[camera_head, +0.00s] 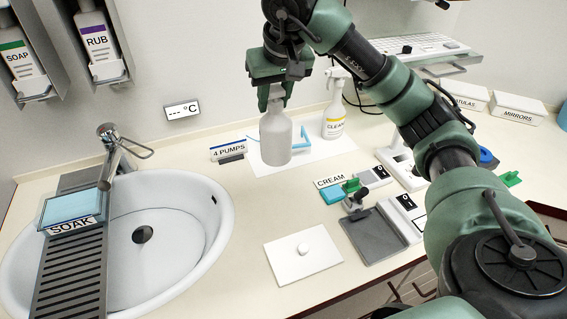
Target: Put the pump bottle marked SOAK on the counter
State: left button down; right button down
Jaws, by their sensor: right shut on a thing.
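My right gripper (272,92) is shut on the top of a plain grey bottle (276,138). The bottle is upright over the white mat (318,150) at the back of the counter (225,266). I cannot tell whether its base touches the mat. No marking shows on the side facing me, and its top is hidden by the gripper. A label reading SOAK (73,227) is on the front of a tray with a blue slab (72,207), on the rack over the sink. My left gripper is not in view.
A CLEAN spray bottle (334,126) stands right of the held bottle; a 4 PUMPS sign (228,149) is to its left. The sink (215,190) and tap (112,140) are at left. SOAP (20,62) and RUB (98,42) bottles hang in wall holders. A white plate (285,268) lies in front.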

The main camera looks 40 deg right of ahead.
aim_at(274, 147)
notch_tip(274, 147, down, 13)
jog(key=shift+w+a+p, duration=0.1)
jog(key=shift+p, duration=1.05)
notch_tip(274, 147, down, 4)
jog(key=shift+p, duration=0.45)
jog(key=shift+f, duration=0.1)
jog(key=c, duration=1.1)
grip_release()
jog(key=shift+f, duration=0.1)
jog(key=shift+o, duration=0.2)
